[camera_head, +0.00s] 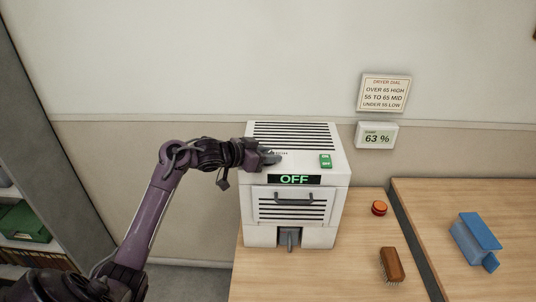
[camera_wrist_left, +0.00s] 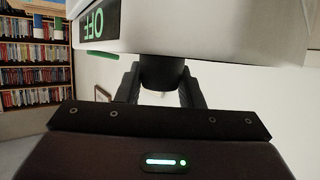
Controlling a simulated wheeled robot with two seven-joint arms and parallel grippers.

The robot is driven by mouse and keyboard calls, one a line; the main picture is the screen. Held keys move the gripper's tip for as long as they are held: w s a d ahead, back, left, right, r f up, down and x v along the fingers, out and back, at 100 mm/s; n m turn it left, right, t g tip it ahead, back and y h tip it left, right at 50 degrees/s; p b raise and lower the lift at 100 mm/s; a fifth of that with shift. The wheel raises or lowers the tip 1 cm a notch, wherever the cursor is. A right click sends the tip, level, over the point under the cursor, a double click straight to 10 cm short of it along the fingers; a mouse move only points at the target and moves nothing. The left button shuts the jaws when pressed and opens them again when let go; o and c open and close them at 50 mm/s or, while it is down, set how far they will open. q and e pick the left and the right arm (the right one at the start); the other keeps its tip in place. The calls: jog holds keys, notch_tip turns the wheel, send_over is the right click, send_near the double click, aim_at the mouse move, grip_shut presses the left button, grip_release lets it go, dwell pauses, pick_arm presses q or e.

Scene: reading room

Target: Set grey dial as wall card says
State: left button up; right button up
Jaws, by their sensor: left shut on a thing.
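A white slatted machine (camera_head: 335,205) stands on the wooden table; its front display (camera_head: 294,180) reads OFF in green. My left gripper (camera_head: 268,158) reaches over its top from the left and is shut on the grey dial, which is mostly hidden by the fingers. In the left wrist view the dark dial (camera_wrist_left: 162,72) sits between the two fingers of the gripper (camera_wrist_left: 160,92). The wall card (camera_head: 385,93) reads dryer dial, over 65 high, 55 to 65 mid, under 55 low. The meter below it (camera_head: 377,136) shows 63 %. My right gripper is out of view.
A green switch (camera_head: 326,161) is on the machine's top at the right. An orange-red button (camera_head: 379,208) and a brown brush (camera_head: 392,265) are on the table (camera_head: 345,275) right of the machine. A blue object (camera_head: 474,240) lies on the second table. Shelves stand at far left.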

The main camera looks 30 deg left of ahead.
pick_arm(q)
jog(key=shift+n+y, duration=0.3)
jog(key=shift+y, duration=0.1)
jog(key=shift+n+y, duration=0.3)
jog(key=shift+d+n+t+y, duration=0.1)
jog(key=shift+n+t+y, duration=0.2)
jog(key=shift+n+y, duration=0.45)
jog(key=shift+f+n+y+b, duration=0.2)
jog(key=shift+n+y+b, duration=0.1)
jog(key=shift+n+y, duration=0.7)
jog(key=n+y+b, duration=0.4)
jog(key=y+b, duration=0.1)
jog(key=b, duration=0.2)
jog(key=shift+g+y, duration=0.35)
jog(key=shift+g, duration=0.05)
jog(key=shift+r+n+g+y+b, duration=0.2)
jog(key=shift+n+g+y+b, duration=0.6)
jog(key=shift+n+y+b, duration=0.6)
jog(key=shift+n, duration=0.25)
